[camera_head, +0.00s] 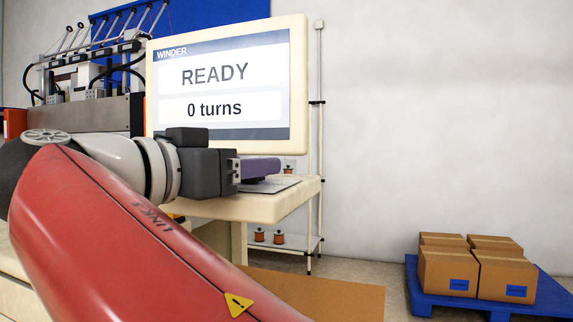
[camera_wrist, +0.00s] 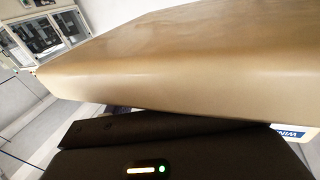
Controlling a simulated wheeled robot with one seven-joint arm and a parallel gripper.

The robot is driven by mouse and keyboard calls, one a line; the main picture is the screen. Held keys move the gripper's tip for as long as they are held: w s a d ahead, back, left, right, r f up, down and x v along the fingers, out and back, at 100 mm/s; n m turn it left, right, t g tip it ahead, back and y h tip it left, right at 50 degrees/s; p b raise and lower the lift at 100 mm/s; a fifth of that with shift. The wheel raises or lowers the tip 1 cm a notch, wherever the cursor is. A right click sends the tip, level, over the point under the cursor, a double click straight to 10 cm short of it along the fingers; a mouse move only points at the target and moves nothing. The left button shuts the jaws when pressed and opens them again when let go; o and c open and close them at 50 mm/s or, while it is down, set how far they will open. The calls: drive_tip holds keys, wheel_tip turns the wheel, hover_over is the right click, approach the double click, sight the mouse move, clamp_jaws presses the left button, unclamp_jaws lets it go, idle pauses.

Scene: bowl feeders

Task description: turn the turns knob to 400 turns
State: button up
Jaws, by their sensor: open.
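The winder screen (camera_head: 221,88) stands in a cream housing in the head view and reads "READY" and "0 turns". The turns knob cannot be made out in either view. My gripper (camera_head: 260,169) is just below the screen, over a cream desk (camera_head: 245,206), and points right; its purple end shows, but the fingertips are unclear. It is open, with nothing seen held. In the wrist view, a broad tan panel (camera_wrist: 180,65) fills the middle, close to my dark gripper body (camera_wrist: 150,150). Part of a "WIN" label (camera_wrist: 289,133) shows at the right.
Winding machinery (camera_head: 90,65) stands at the left behind my arm. A thin pole rack (camera_head: 318,150) is right of the screen. Cardboard boxes (camera_head: 478,268) sit on a blue pallet (camera_head: 545,298) at lower right. The floor between desk and pallet is largely clear.

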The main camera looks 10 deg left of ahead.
drive_tip(key=c, duration=1)
